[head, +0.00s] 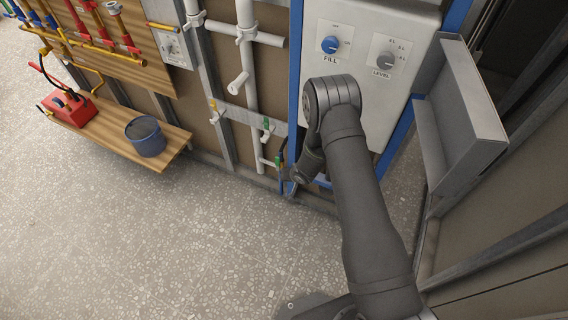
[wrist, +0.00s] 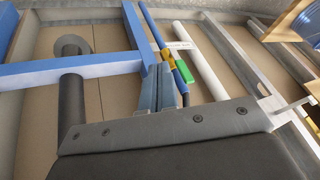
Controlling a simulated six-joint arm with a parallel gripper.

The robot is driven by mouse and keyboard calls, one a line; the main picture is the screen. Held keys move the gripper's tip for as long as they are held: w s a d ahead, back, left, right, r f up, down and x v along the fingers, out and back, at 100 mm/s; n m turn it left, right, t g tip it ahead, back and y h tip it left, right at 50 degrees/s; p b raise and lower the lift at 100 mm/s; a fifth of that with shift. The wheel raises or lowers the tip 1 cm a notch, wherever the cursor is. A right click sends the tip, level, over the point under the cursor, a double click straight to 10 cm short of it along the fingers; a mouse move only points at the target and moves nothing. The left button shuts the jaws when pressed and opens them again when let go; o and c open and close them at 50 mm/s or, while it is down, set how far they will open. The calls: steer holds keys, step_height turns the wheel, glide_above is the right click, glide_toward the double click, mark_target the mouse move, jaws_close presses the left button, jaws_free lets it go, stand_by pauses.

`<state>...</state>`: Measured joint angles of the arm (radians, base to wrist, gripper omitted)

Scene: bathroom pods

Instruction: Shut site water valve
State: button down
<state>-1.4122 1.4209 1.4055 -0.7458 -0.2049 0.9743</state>
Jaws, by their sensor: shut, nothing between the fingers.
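A valve with a yellow body (wrist: 166,54) and a green handle (wrist: 183,71) sits on a thin blue pipe (wrist: 151,24) in the wrist view. The handle lies beside the pipe, roughly along its line. In the head view the green and yellow valve (head: 278,160) is low on the wall, beside the blue frame. My gripper (wrist: 166,72) is shut and empty, its fingertips close to the yellow body and left of the green handle. I cannot tell whether they touch. The head view mostly hides my gripper behind my arm.
A blue frame bar (wrist: 75,72) crosses left of the fingers, and a white pipe (wrist: 202,60) runs to their right. In the head view a panel with a blue FILL knob (head: 330,44) stands above. A blue bucket (head: 146,137) is on a wooden shelf. The floor is clear.

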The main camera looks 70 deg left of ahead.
steer(key=w+r+m, duration=0.1)
steer(key=w+a+m+y, duration=0.1)
steer(key=w, duration=0.1)
steer(key=w+a+r+m, duration=0.1)
steer(key=shift+w+r+m+y, duration=0.3)
steer(key=shift+w+y, duration=0.05)
steer(key=shift+y, duration=0.05)
glide_toward(278, 164)
steer(key=w+f, duration=0.4)
steer(key=s+a, duration=0.3)
steer(key=shift+a+f, duration=0.15)
steer(key=shift+f, duration=0.05)
